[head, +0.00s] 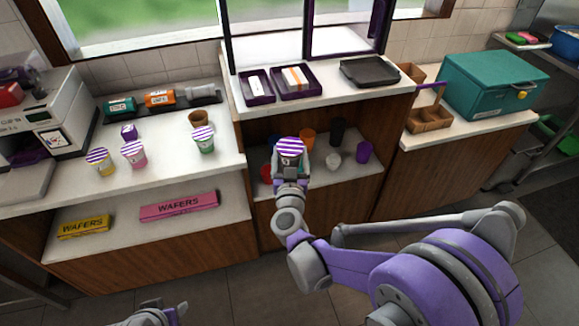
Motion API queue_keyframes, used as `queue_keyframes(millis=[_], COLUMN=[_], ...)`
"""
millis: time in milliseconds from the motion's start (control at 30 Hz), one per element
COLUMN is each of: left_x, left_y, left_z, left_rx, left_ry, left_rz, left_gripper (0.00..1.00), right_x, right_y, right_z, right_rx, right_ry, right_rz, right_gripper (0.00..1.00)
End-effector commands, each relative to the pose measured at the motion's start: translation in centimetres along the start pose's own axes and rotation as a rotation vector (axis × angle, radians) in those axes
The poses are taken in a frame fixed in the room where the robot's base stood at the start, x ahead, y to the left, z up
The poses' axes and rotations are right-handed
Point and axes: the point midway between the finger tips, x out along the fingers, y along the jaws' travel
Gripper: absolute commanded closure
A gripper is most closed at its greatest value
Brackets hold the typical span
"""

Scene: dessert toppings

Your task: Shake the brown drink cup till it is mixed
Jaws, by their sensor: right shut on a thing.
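My right gripper (289,166) is shut on a drink cup with a purple-and-white striped lid (290,147). It holds the cup up in front of the low shelf below the serving window. The gripper hides most of the cup's body, so I cannot make out its brown colour. The lid faces up and looks closed. Only a small grey and purple part of my left arm (150,316) shows at the bottom edge. Its fingers cannot be made out.
Yellow (99,160), pink (134,154) and green (203,140) striped-lid cups stand on the left counter (70,190). Behind the held cup, the shelf holds a purple cup (363,152), a white item (333,159) and dark and orange cups. A teal box (492,83) stands right.

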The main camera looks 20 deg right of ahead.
Motion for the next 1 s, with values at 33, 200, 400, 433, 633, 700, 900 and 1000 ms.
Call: queue_keyframes(millis=[33,200,400,433,633,700,900,1000], left_x=[0.1,0.0,0.0,0.0,0.1,0.0,0.1,0.1], left_y=[0.0,0.0,0.0,0.0,0.0,0.0,0.0,0.0], left_z=[0.1,0.0,0.0,0.0,0.0,0.0,0.1,0.1], left_rx=[0.0,0.0,0.0,0.0,0.0,0.0,0.0,0.0], left_ry=[0.0,0.0,0.0,0.0,0.0,0.0,0.0,0.0], left_rz=[0.0,0.0,0.0,0.0,0.0,0.0,0.0,0.0], left_gripper=[0.5,0.5,0.5,0.5,0.5,0.5,0.5,0.5], right_x=[0.2,0.1,0.0,0.1,0.1,0.0,0.1,0.2], right_y=[-0.1,-0.1,0.0,-0.1,-0.1,0.0,-0.1,-0.1], right_z=[2.5,4.9,-0.8,-0.2,5.5,3.3,0.2,4.5], right_rx=[0.0,-0.001,0.0,0.0,0.0,-0.001,0.0,0.0], right_ry=[-0.001,0.0,0.0,-0.001,0.0,0.0,-0.001,0.0], right_rz=[0.0,-0.001,0.0,0.0,-0.001,-0.001,0.0,0.0], right_gripper=[0.82,0.82,0.82,0.82,0.82,0.82,0.82,0.82])
